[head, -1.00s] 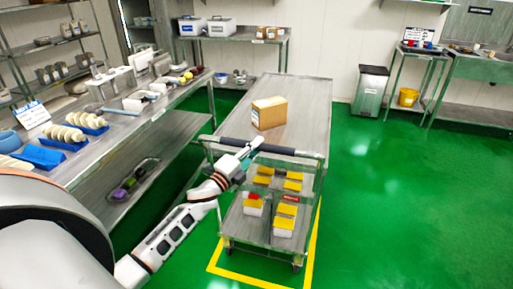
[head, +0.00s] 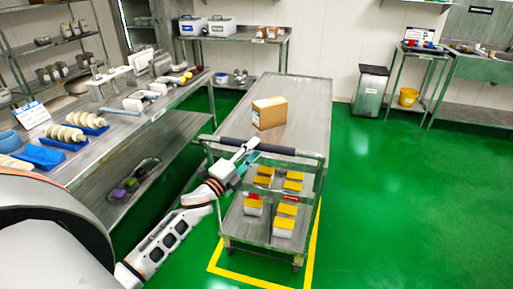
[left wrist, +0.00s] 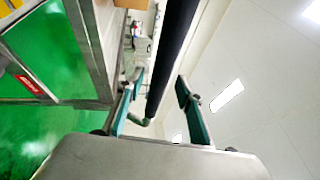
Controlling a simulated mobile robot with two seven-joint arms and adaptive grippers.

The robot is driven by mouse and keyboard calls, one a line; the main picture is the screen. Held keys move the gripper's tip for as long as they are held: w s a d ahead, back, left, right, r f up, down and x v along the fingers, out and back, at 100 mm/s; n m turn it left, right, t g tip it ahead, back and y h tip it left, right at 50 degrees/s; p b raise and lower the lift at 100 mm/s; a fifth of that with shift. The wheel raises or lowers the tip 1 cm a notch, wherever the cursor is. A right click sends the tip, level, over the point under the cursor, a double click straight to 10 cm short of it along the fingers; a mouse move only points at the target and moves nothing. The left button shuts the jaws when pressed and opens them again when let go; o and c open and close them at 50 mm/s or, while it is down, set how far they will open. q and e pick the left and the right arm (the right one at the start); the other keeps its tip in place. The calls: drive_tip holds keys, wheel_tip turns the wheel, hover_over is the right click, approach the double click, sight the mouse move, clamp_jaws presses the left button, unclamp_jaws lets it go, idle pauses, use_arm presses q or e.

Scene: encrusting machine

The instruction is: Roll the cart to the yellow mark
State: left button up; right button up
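The cart (head: 257,231) is a metal trolley with a dark handle bar (head: 290,151) across its top. Yellow-lidded containers (head: 284,222) stand on it. The yellow mark (head: 250,279) is a floor outline showing along the cart's near and right sides; its far part is hidden. The near wheels look inside the outline. My left gripper (head: 247,157) is at the handle bar, left of its middle. In the left wrist view, the fingers of my left gripper (left wrist: 160,103) are apart, and the dark bar (left wrist: 176,45) runs between or just beyond them; contact is unclear. My right gripper is out of view.
A steel table (head: 305,105) with a cardboard box (head: 269,113) stands just behind the cart. A long workbench (head: 125,125) with trays runs along the left. Green floor (head: 410,200) is clear on the right. A bin (head: 370,90) stands at the back wall.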

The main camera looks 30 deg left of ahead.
use_arm(q)
drive_tip(key=v, duration=0.9)
drive_tip(key=shift+s, duration=0.4)
drive_tip(key=shift+f, duration=0.1)
drive_tip(key=s+d+f+n+g, duration=0.4)
drive_tip(key=s+d+f+n, duration=0.4)
drive_tip(key=s+d+f, duration=0.2)
drive_tip(key=s+d+f+n+g, duration=0.5)
drive_tip(key=s+d+f, duration=0.5)
drive_tip(key=f, duration=0.5)
drive_tip(key=d+n, duration=0.1)
drive_tip(key=n, duration=0.1)
drive_tip(key=shift+s+d+f+n, duration=0.2)
drive_tip(key=shift+f+n, duration=0.15)
drive_tip(key=shift+n, duration=0.05)
